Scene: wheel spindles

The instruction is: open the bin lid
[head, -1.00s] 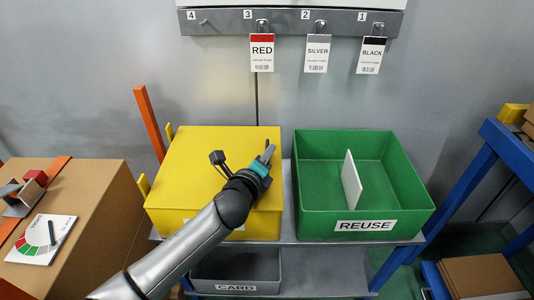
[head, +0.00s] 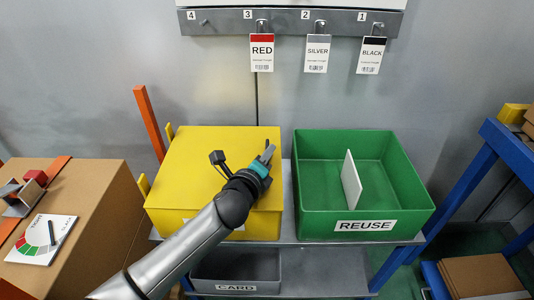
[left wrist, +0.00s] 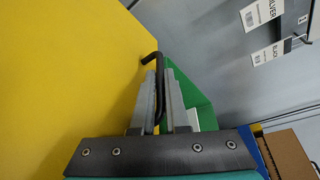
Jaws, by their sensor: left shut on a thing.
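A yellow bin with a flat yellow lid (head: 205,165) stands on the grey shelf. The lid is down and closed. My left gripper (head: 266,153) is over the lid's right side, its fingers pointing up and to the right. In the left wrist view the left gripper (left wrist: 160,105) is shut on a thin dark bent handle (left wrist: 152,57) at the lid's edge. The lid (left wrist: 70,75) fills the left of that view. The handle is mostly hidden by the fingers in the head view. My right gripper is not in view.
A green REUSE bin (head: 318,205) with a white divider (head: 351,180) stands close on the right. A grey CARD bin (head: 235,272) is below. An orange post (head: 150,123) rises behind the yellow bin's left. Tags hang from the rail (head: 290,22) above.

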